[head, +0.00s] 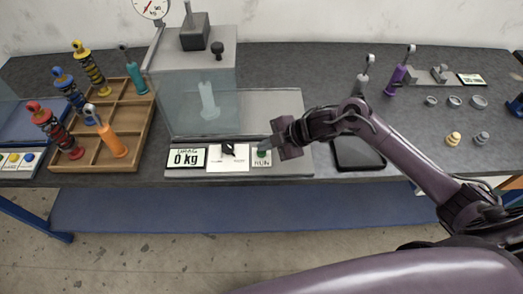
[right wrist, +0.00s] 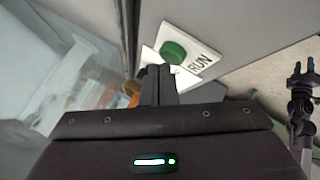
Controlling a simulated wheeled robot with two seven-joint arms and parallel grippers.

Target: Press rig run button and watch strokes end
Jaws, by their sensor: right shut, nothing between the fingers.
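The green run button (right wrist: 173,52) sits on a white plate marked RUN (right wrist: 200,65) in the right wrist view. In the head view, the button (head: 263,150) shows dark green at the front right of the rig base. My right gripper (head: 272,146) is shut and empty, with its fingertips right beside the button. In the right wrist view, the closed fingertips (right wrist: 158,70) lie just short of the button; I cannot tell whether they touch it. The rig's clear chamber (head: 190,105) holds a pale spring unit (head: 208,100). The drag display (head: 186,158) reads 0 kg.
A wooden tray (head: 135,150) with several coloured shock absorbers stands left of the rig. A dial gauge (head: 150,8) is at the back. A black pad (head: 357,153) lies right of the rig, under my right arm. Several rings and knobs lie at far right.

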